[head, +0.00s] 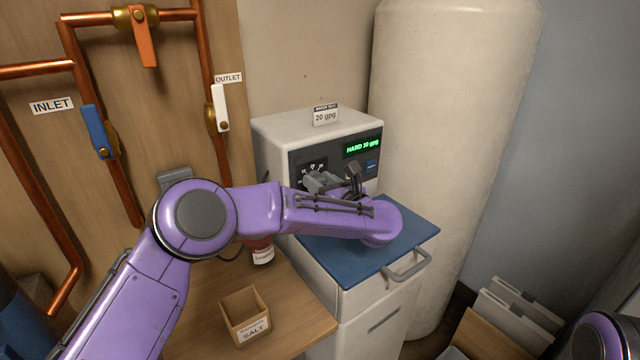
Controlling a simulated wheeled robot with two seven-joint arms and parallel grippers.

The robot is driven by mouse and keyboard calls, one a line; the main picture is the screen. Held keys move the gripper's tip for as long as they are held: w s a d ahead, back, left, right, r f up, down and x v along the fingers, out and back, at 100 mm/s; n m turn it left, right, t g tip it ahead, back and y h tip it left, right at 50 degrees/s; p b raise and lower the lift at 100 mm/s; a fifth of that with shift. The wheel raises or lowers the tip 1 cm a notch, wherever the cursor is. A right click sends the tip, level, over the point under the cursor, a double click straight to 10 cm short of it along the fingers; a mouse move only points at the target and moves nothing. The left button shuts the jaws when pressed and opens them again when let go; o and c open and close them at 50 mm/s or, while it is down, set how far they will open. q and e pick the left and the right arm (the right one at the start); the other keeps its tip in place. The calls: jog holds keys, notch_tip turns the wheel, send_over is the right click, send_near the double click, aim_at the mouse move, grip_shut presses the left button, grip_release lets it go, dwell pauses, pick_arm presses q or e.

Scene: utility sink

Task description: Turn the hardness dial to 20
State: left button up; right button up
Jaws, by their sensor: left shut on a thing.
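The white control unit (270,140) has a dark front panel with a lit green display (362,146). The display reads HARD and a gpg number that looks like 10, though its last digit is hard to make out. A card (325,115) on top reads 20 gpg. The hardness dial sits at the panel's left, with part of its printed number scale (314,166) showing above my gripper. My left gripper (316,181) is at the panel, shut on the dial. The gripper and forearm hide most of the dial and its pointer. My right gripper is out of view.
A blue lid (415,235) with a grey handle (407,266) lies below the panel. A tall pale tank (440,120) stands close on the right. Copper pipes with valve levers run on the left wall. A wooden salt box (245,315) sits on the wooden surface.

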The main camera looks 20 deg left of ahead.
pick_arm(q)
jog(key=m, duration=0.3)
jog(key=shift+d+m, duration=0.1)
jog(key=shift+m, duration=0.2)
jog(key=m, duration=0.3)
jog(key=shift+w+m, duration=0.1)
jog(key=shift+m, duration=0.2)
jog(key=m+p, duration=0.1)
jog(key=m, duration=0.3)
jog(key=shift+m, duration=0.3)
jog(key=shift+m+p, duration=0.85)
jog(key=shift+m, duration=1.35)
jog(key=shift+w, duration=0.1)
jog(key=o, duration=1)
jog(key=shift+c, duration=0.2)
jog(key=shift+f, duration=0.15)
